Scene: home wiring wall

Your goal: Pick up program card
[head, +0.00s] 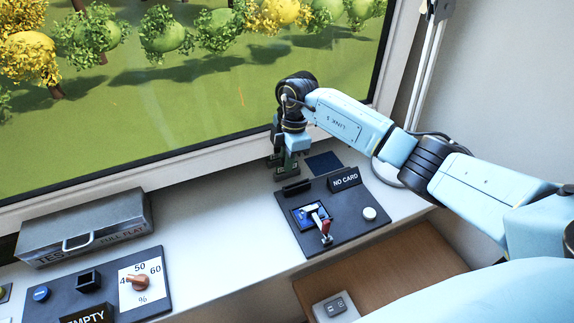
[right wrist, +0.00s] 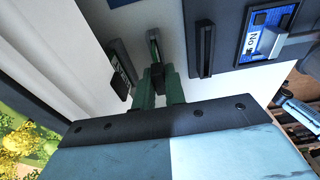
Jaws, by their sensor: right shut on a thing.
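My right gripper (head: 286,168) points down at the back left corner of the control panel, beside the window. In the right wrist view its green fingers (right wrist: 160,88) are close together and shut on a thin piece. I take this to be the program card, seen nearly edge-on at a narrow dark holder (right wrist: 153,48). The fingers hide most of it, and I cannot tell whether it is still in the holder. The panel (head: 345,217) carries a "NO CARD" sign (head: 345,179) and a raised dark slot (head: 297,187). My left gripper is not in view.
A dark blue square (head: 324,164) lies behind the panel. A red-handled lever (head: 326,232) and a white knob (head: 369,214) stand on the panel. A grey metal case (head: 88,228) and a dial panel (head: 140,281) are at left. The white counter (head: 215,235) between is clear.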

